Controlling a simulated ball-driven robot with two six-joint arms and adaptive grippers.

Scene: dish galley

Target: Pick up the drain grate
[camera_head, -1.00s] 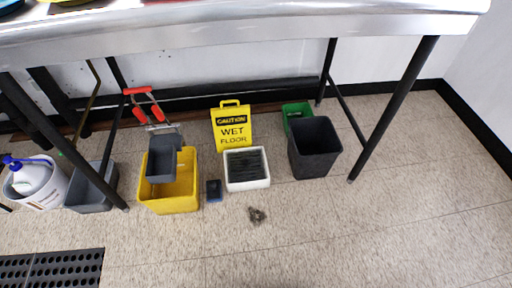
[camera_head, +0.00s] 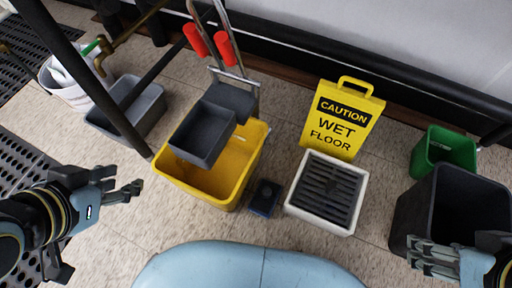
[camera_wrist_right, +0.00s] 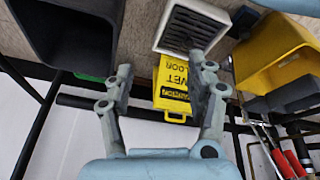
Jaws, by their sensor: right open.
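The drain grate (camera_head: 329,189) is a dark slatted square set inside a white square frame (camera_head: 298,205) on the floor, in front of the yellow wet-floor sign. It also shows at the top of the right wrist view (camera_wrist_right: 184,27). My right gripper (camera_head: 424,258) is open and empty, to the right of the grate near the dark grey bin. In the right wrist view my right gripper's fingers (camera_wrist_right: 162,80) stand apart, with the sign and the grate beyond them. My left gripper (camera_head: 132,191) is far left of the grate; its opening is unclear.
The yellow caution sign (camera_head: 341,120) stands right behind the grate. A dark grey bin (camera_head: 450,205) and a green bin (camera_head: 443,150) are at right. A yellow mop bucket (camera_head: 232,185) and a small dark blue block (camera_head: 264,198) are at left. Black floor mats (camera_head: 20,165) lie far left.

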